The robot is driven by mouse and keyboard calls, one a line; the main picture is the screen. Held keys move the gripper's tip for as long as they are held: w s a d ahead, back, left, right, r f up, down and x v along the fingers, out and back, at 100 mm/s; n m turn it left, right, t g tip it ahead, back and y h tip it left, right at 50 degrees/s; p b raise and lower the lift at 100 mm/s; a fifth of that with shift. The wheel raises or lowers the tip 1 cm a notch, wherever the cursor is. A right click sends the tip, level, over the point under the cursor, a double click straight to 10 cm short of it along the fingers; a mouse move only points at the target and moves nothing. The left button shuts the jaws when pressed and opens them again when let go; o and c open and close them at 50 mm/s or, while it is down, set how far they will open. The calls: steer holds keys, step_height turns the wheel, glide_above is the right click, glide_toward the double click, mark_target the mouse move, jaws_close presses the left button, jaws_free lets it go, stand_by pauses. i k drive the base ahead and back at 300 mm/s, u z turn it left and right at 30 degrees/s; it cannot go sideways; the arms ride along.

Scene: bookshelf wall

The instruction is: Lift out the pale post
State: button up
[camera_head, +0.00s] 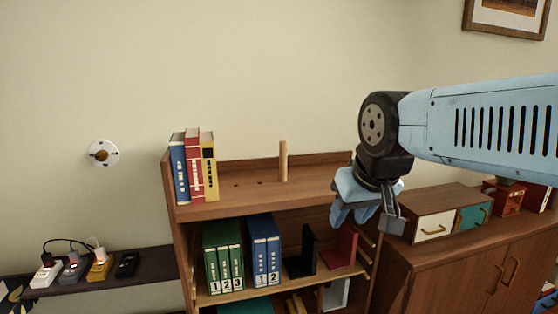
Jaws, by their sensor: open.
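The pale post (283,161) stands upright on the top board of the wooden bookshelf (300,194), right of the middle. Small dark holes show in the board to its left. My gripper (366,220) is in front of the shelf's right end, to the right of the post and lower in the picture. It points downward, its fingers are apart and nothing shows between them. It is clear of the post.
Blue, red and yellow books (194,166) stand at the top board's left end. Green binders (223,257), blue binders (264,251) and bookends fill the shelf below. A cabinet (460,252) with small drawers stands right. The top board is clear around the post.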

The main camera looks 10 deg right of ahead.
mark_target(282, 144)
steer(key=i, duration=0.85)
steer(key=u, duration=0.05)
